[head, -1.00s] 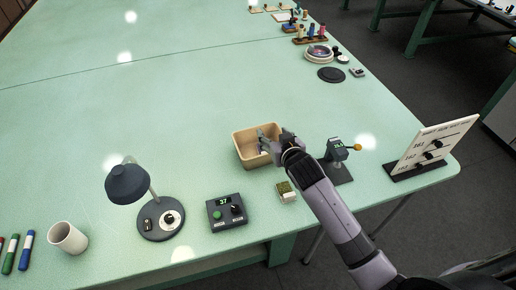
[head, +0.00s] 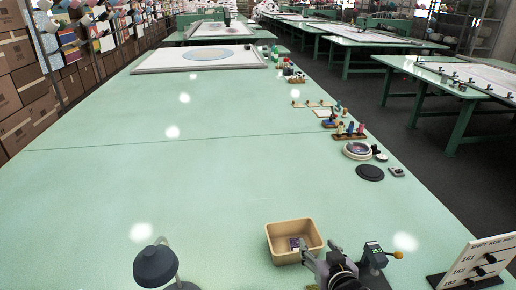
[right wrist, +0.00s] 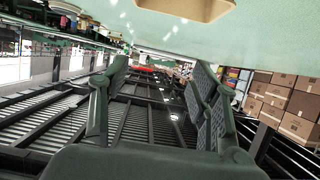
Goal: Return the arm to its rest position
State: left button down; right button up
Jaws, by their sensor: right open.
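My right gripper (head: 320,262) is at the bottom of the head view, at the near right edge of the tan bin (head: 270,244). In the right wrist view its two dark fingers (right wrist: 158,100) are spread wide with nothing between them. The bin's underside or wall (right wrist: 185,8) shows at the top of that view. A small dark purple item (head: 296,243) lies inside the bin. My left gripper is not in view.
A white sign board (head: 474,262) is at the right edge and a dark lamp (head: 155,265) at the left. The green table's middle (head: 190,190) is clear.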

jog(key=s+f+n+g, duration=0.1)
jog(key=s+f+g, duration=0.4)
jog(key=s, duration=0.8)
jog(key=s+f+g, duration=0.4)
jog(key=s+g, duration=0.1)
jog(key=s, duration=0.8)
jog(key=s+f+g+b, duration=0.1)
jog(key=s+f+b, duration=0.15)
jog(key=f, duration=2.75)
jog(key=s+d+f+n+g, duration=0.1)
jog(key=s+d+f, duration=0.2)
jog(key=s+f, duration=1.2)
jog(key=shift+s+f, duration=0.4)
jog(key=shift+s, duration=0.35)
